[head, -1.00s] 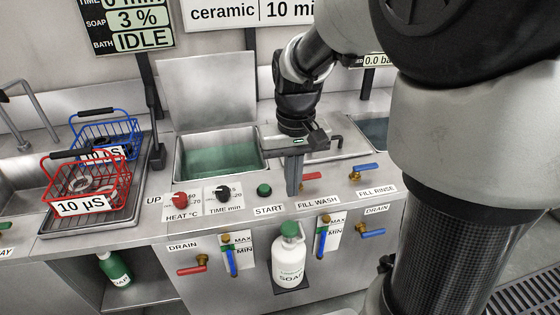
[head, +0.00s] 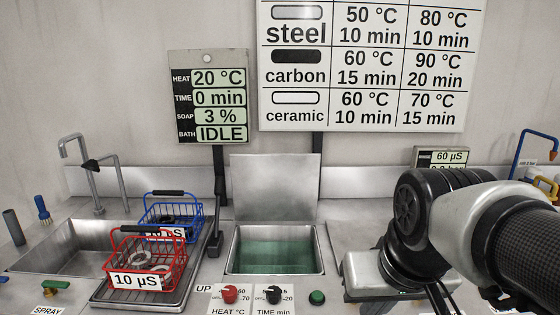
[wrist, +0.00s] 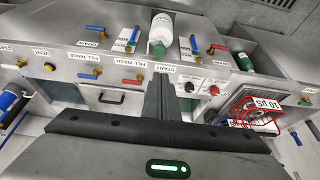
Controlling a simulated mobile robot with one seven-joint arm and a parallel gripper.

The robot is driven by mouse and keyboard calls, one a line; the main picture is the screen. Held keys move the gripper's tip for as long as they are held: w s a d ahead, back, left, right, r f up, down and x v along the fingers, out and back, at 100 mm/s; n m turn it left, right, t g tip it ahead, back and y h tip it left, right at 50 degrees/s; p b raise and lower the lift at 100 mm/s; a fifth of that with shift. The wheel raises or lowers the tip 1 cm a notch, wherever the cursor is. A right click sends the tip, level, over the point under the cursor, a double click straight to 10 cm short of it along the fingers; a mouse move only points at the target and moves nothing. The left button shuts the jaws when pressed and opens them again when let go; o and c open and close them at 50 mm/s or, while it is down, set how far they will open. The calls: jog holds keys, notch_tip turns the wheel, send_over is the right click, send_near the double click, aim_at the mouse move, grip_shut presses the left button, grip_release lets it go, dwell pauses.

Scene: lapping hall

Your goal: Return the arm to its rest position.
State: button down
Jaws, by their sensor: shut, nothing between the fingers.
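My gripper (wrist: 162,82) shows in the wrist view with its two dark fingers together and nothing between them. They appear above the front edge of the steel bench, near the START label. In the head view my arm comes in from the lower right, and the gripper's body (head: 372,272) sits right of the open green bath (head: 275,250). The fingertips are hidden or cut off there.
A red basket (head: 147,260) and a blue basket (head: 170,215) with rings stand on a draining tray left of the bath. The bath's lid (head: 273,188) stands up. A white soap bottle (wrist: 161,30) and several valves line the bench front. A sink (head: 75,248) lies far left.

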notch_tip(320, 180, up, 18)
jog(key=s+t+p, duration=0.1)
jog(key=s+p, duration=0.1)
jog(key=p, duration=1.5)
jog(key=shift+s, duration=0.25)
jog(key=shift+f, duration=0.2)
jog(key=w+f+g+b, duration=0.2)
jog(key=w+f+b, duration=0.4)
jog(key=f, duration=0.6)
jog(key=w+f+g+b, duration=0.3)
jog(key=w+f+b, duration=0.4)
jog(key=f, duration=0.5)
jog(key=shift+w+f+g, duration=0.15)
jog(key=shift+f+g, duration=0.15)
jog(key=shift+f, duration=0.05)
notch_tip(320, 180, down, 14)
jog(key=b, duration=0.3)
